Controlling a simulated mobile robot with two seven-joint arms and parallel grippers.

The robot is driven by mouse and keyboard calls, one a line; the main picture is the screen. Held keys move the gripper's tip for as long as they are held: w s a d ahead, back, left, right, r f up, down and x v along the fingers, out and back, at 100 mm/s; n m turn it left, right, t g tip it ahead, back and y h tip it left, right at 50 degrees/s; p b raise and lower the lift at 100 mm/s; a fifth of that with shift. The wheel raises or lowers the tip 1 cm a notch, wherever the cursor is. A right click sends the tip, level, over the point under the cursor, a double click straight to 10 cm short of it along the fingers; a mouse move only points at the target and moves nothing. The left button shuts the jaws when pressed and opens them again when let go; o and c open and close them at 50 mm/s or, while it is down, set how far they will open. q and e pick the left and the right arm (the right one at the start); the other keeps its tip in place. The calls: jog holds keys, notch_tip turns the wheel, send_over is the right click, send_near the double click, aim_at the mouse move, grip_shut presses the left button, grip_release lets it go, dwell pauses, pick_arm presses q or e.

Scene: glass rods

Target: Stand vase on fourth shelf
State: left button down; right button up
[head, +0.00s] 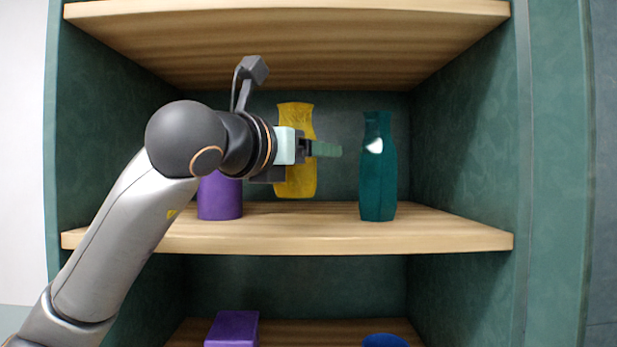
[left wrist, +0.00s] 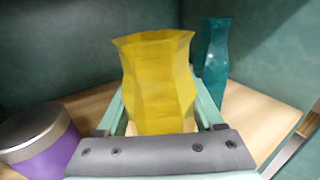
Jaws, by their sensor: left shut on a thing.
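A yellow faceted vase (head: 296,185) is upright between the fingers of my left gripper (head: 322,149) in the head view. The gripper is shut on it, and its wrist and fingers hide the vase's middle. The vase's base appears slightly above the shelf board (head: 300,240), near the back. In the left wrist view the yellow vase (left wrist: 158,75) fills the space between the pale green fingers; its lower part is hidden by the gripper. My right gripper is not in view.
A teal vase (head: 378,175) stands to the right on the same shelf. A purple canister (head: 220,200) stands to the left, partly behind my arm. Another board (head: 290,35) is overhead. Below are a purple box (head: 232,330) and a blue object (head: 385,341).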

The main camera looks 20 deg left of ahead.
pick_arm(q)
jog(key=f, duration=0.3)
jog(key=shift+w+a+f, duration=0.15)
jog(key=shift+w+f, duration=0.15)
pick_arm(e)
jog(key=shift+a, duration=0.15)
pick_arm(q)
jog(key=shift+f, duration=0.1)
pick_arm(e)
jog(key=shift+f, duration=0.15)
pick_arm(q)
jog(key=shift+f+b, duration=0.2)
jog(key=shift+b, duration=0.15)
grip_release()
jog(key=shift+r, duration=0.1)
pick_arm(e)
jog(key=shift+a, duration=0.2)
